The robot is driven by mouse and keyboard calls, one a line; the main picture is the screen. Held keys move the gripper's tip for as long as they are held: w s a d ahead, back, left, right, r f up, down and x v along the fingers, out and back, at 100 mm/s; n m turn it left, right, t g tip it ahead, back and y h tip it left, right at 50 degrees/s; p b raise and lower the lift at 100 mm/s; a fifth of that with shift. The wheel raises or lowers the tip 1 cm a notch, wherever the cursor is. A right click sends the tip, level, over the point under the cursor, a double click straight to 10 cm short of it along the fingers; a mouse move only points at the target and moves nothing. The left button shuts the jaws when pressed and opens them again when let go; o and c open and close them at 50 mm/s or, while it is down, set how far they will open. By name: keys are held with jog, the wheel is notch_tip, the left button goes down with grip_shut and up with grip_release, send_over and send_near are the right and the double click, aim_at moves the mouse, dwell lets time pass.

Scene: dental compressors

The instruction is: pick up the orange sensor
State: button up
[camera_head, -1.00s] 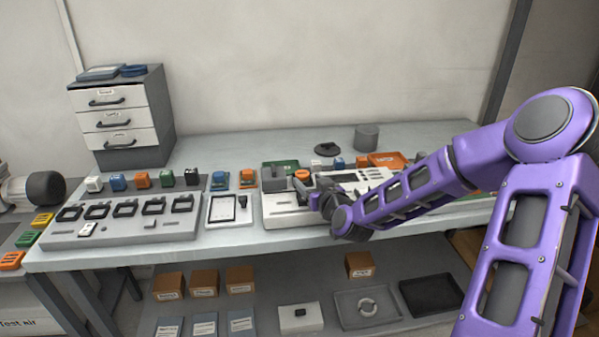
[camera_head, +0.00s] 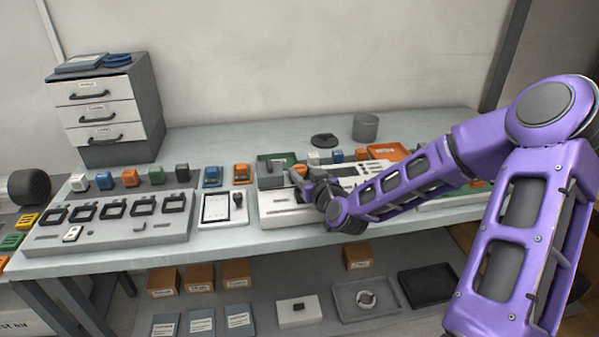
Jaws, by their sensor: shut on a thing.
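The orange sensor (camera_head: 299,170) is a small rounded orange piece at the tips of my gripper (camera_head: 304,180), over the pale grey unit in the middle of the bench. My gripper is shut on it. The dark fingers hide part of it, and I cannot tell whether it is clear of the surface below. Another orange block (camera_head: 130,177) stands in the row at the left, and an orange piece on an orange base (camera_head: 241,173) stands left of the unit.
The pale unit (camera_head: 283,218) lies under my gripper, with a green tray (camera_head: 264,160) behind. A panel with several dark frames (camera_head: 110,236) is at left. A grey cylinder (camera_head: 365,127) and an orange tray (camera_head: 388,151) stand behind my arm.

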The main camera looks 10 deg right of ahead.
grip_shut()
jog(key=shift+r, duration=0.1)
